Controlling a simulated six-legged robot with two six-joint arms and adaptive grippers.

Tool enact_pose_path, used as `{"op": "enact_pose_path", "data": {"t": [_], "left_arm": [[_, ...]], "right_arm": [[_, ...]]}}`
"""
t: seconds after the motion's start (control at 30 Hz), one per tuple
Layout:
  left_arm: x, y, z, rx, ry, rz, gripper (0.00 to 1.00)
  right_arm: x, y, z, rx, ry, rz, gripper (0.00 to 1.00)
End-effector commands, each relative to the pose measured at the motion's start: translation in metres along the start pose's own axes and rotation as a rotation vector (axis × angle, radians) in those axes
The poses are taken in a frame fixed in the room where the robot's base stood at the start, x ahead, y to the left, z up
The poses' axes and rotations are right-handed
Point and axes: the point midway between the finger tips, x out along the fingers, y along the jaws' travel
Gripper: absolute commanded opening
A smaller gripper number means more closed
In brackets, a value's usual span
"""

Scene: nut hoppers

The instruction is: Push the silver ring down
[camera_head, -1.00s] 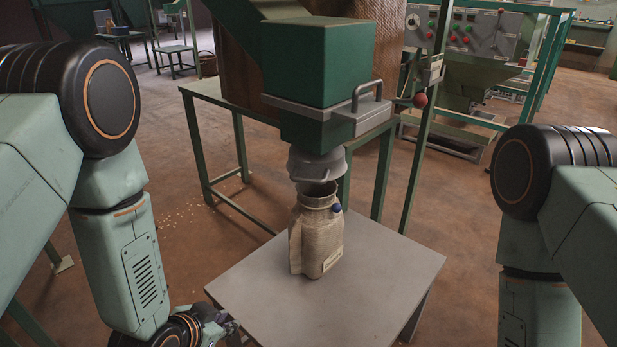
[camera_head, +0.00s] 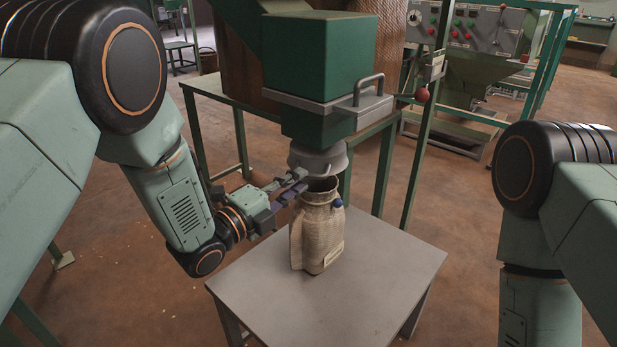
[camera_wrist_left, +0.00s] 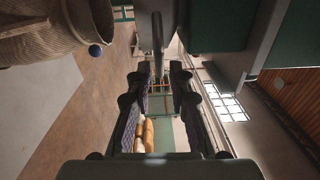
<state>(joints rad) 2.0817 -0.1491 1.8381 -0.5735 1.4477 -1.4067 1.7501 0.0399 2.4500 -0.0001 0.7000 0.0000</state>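The silver ring (camera_head: 318,158) is a grey metal collar around the spout under the green hopper (camera_head: 318,75). It sits just above the open mouth of a beige sack (camera_head: 318,235) standing upright on a small grey table. My left gripper (camera_head: 296,182) is at the left side of the ring, with its fingers pointing right towards it. In the left wrist view the two fingers (camera_wrist_left: 157,75) are apart, and a thin grey part of the ring (camera_wrist_left: 157,45) shows between them. I cannot tell whether they touch it. My right gripper is out of view.
The grey table (camera_head: 370,285) has free room around the sack. A metal handle (camera_head: 368,90) sticks out of the hopper's front. A control panel (camera_head: 480,30) is behind.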

Motion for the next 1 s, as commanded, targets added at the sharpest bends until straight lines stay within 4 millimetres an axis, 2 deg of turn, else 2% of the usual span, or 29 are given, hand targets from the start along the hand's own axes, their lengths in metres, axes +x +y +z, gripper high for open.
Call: {"op": "enact_pose_path", "data": {"t": [0.1,0.33,0.67,0.9,1.0], "left_arm": [[0.019,0.002,-0.001,0.001,0.002,-0.001,0.20],[0.041,0.001,0.000,-0.002,-0.001,0.001,0.20],[0.044,0.001,0.000,-0.004,-0.002,0.002,0.20],[0.043,0.001,0.000,-0.004,-0.002,0.002,0.00],[0.043,0.001,0.000,-0.004,-0.002,0.002,0.00]], "right_arm": [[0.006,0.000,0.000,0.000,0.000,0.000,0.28],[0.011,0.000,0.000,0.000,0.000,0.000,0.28],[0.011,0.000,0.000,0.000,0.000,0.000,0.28],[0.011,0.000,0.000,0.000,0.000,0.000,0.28],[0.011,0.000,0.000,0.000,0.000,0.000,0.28]]}}
